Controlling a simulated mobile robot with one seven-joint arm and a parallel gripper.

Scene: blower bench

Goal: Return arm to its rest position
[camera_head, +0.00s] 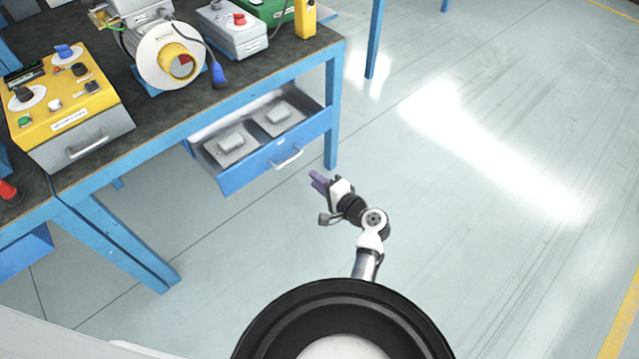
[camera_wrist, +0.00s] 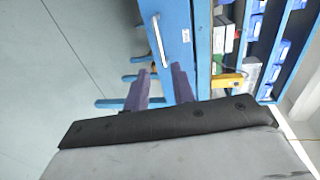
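My gripper (camera_head: 319,182) is in front of the workbench, over the open floor, just right of the pulled-out drawer's handle in the head view. Its purple fingers point up and left toward the bench. In the wrist view the two fingers of my gripper (camera_wrist: 162,82) stand apart with a gap between them, and nothing is held. My arm is bent, and its lower links run down toward my base.
The blue drawer (camera_head: 262,165) is open and holds grey blocks. A blower (camera_head: 165,58), a yellow control box (camera_head: 70,100) and a grey switch box (camera_head: 232,35) stand on the bench (camera_head: 200,105). The floor (camera_head: 480,210) to the right is clear.

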